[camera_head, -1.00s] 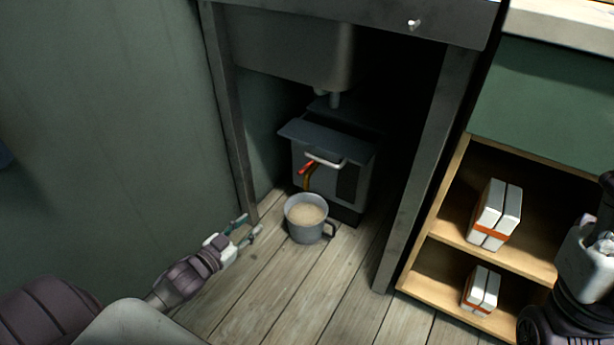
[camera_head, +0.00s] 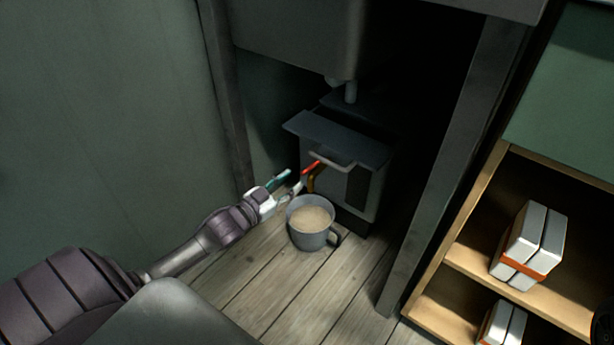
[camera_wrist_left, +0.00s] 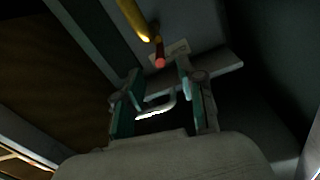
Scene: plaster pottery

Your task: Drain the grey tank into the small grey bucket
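The grey tank (camera_head: 343,170) stands under the sink, with a dark lid, a silver handle, a brownish-yellow spout (camera_head: 311,184) and a red lever (camera_head: 311,167). The small grey bucket (camera_head: 312,238) stands upright on the floor at the spout, nearly full of beige liquid. My left gripper (camera_head: 290,181) is open, just left of the lever and above the bucket's rim. In the left wrist view the red lever's end (camera_wrist_left: 160,60) shows ahead, between the lines of the open fingers (camera_wrist_left: 160,98); contact cannot be told. My right gripper is out of view.
A sink basin (camera_head: 290,45) hangs above the tank. A grey post (camera_head: 455,170) stands right of the opening, and a wall (camera_head: 120,120) lies left. White boxes (camera_head: 530,245) sit on wooden shelves at right. The floor (camera_head: 285,285) in front is clear.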

